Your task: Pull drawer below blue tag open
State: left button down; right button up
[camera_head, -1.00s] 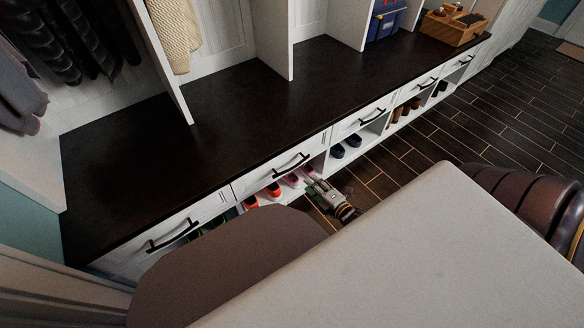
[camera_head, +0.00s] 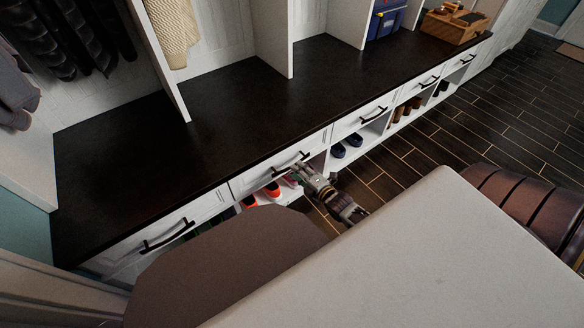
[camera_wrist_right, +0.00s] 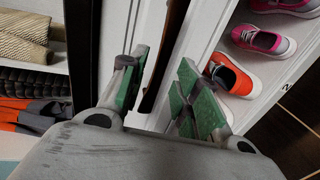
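A row of white drawers with dark bar handles runs under the dark bench top in the head view. My right gripper (camera_head: 300,172) is at the second drawer from the left (camera_head: 245,183), by the right end of its handle (camera_head: 290,161). In the right wrist view, its green-padded fingers (camera_wrist_right: 160,92) are apart. The dark handle bar (camera_wrist_right: 172,50) runs between them; I cannot tell whether they touch it. This drawer looks shut. I cannot make out a blue tag. My left gripper is not in view.
Open cubbies below the drawers hold shoes, including orange ones (camera_head: 272,189) and blue ones (camera_head: 338,150). A blue bin (camera_head: 386,22) and a wooden box (camera_head: 452,25) stand on the bench top (camera_head: 230,115). Dark floor (camera_head: 480,125) is free at the right.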

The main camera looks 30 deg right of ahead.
jog(key=shift+b+x, duration=1)
jog(key=shift+x, duration=1.5)
jog(key=c, duration=0.5)
grip_shut()
